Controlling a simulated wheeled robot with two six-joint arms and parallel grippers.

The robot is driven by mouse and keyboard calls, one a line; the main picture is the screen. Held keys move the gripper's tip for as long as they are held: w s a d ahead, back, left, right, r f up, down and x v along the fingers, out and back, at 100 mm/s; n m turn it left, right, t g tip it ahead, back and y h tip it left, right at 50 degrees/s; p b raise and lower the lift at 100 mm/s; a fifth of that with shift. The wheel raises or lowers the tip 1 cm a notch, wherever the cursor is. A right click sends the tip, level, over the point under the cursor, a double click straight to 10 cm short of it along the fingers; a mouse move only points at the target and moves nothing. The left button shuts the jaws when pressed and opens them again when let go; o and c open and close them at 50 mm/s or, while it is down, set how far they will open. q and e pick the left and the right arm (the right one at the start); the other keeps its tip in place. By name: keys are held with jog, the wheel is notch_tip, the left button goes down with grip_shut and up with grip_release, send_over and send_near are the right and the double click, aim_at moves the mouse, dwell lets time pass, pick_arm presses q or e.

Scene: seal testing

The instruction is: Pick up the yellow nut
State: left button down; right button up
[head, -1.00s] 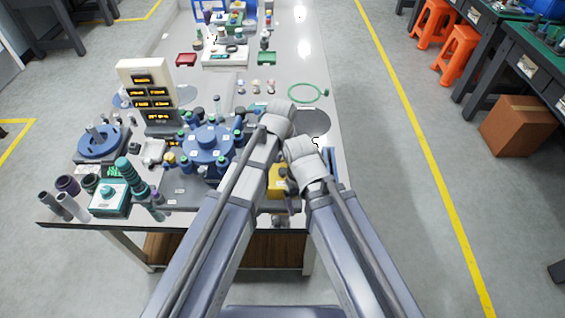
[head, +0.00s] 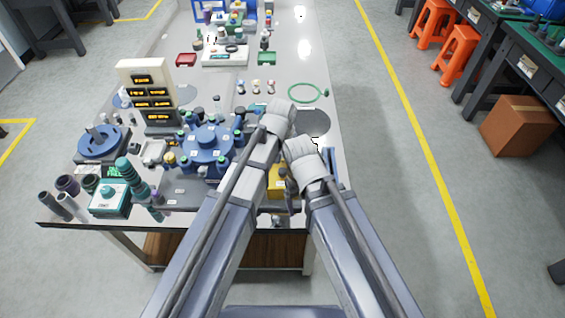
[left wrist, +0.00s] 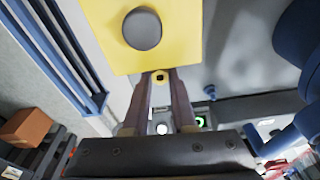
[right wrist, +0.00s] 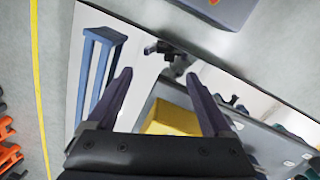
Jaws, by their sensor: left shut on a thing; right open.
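The yellow nut (left wrist: 160,77), small with a dark hole, is between the fingertips of my left gripper (left wrist: 160,80) in the left wrist view. That gripper is shut on it. The nut appears close to the edge of a large yellow block (left wrist: 105,35) with a grey round part; I cannot tell whether they touch. The yellow block also shows in the head view (head: 277,185), partly behind my arms, near the table's front edge. My right gripper (right wrist: 162,84) is open and empty, with the yellow block (right wrist: 172,118) beyond its fingers. The nut is hidden in the head view.
A blue rotary device (head: 207,143) stands left of my arms. A blue slotted frame (right wrist: 98,68) lies near the right gripper. A teal-topped box (head: 109,197) and dark cylinders stand at the front left.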

pick_arm(q)
jog(key=shift+r, duration=0.15)
pick_arm(e)
jog(key=shift+r, duration=0.15)
pick_arm(q)
notch_tip(320, 180, up, 10)
jog(key=p, duration=1)
pick_arm(e)
notch_tip(320, 180, up, 10)
